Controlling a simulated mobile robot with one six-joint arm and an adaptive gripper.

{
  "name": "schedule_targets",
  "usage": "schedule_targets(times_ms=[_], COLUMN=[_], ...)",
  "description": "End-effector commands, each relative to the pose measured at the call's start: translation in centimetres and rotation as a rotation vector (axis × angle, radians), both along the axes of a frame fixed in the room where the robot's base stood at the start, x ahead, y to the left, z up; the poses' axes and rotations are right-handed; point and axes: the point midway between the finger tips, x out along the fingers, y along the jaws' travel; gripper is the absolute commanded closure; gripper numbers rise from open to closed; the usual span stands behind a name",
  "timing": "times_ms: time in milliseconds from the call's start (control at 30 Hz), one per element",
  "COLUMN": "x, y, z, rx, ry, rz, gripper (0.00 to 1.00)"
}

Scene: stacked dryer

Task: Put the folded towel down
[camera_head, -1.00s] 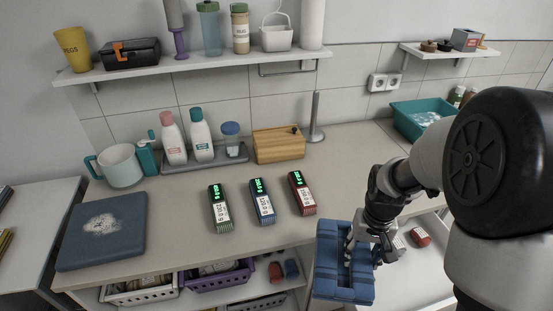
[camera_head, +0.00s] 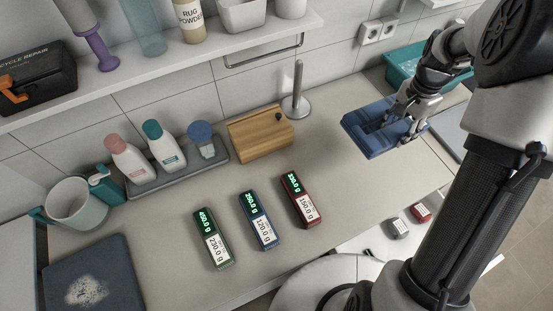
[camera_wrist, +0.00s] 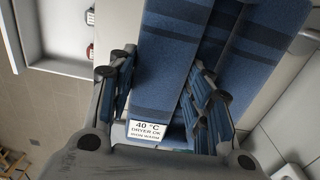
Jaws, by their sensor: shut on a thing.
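The folded towel (camera_head: 366,136) is blue with darker bands and lies flat at the right end of the counter (camera_head: 345,185). I cannot tell whether it touches the counter or hovers just above it. My gripper (camera_head: 402,120) is over the towel's right part, its fingers pointing down. In the wrist view my gripper (camera_wrist: 163,80) has a finger on each side of a raised towel fold (camera_wrist: 165,60) and is shut on it. A white care label (camera_wrist: 146,130) on the towel reads 40 °C, dryer OK, iron warm.
Green (camera_head: 214,240), blue (camera_head: 258,220) and red (camera_head: 301,201) boxes with lit displays stand mid-counter. A wooden box (camera_head: 260,138) and a metal upright holder (camera_head: 296,95) are left of the towel. A teal basin (camera_head: 405,68) is behind. Bare counter lies between towel and boxes.

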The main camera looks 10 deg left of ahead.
Motion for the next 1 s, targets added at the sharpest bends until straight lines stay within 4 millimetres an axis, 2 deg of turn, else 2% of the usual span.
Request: schedule_targets(times_ms=[267, 367, 700, 800, 1000], x=[0.0, -0.1, -0.2, -0.1, 0.0], y=[-0.2, -0.1, -0.1, -0.1, -0.1], z=[-0.4, -2.0, -11.1, -13.3, -15.5], rx=[0.001, 0.001, 0.001, 0.000, 0.000], ry=[0.002, 0.004, 0.006, 0.003, 0.000], rz=[-0.012, -0.011, -0.010, -0.010, -0.010], gripper=[0.86, 0.86, 0.86, 0.86, 0.86])
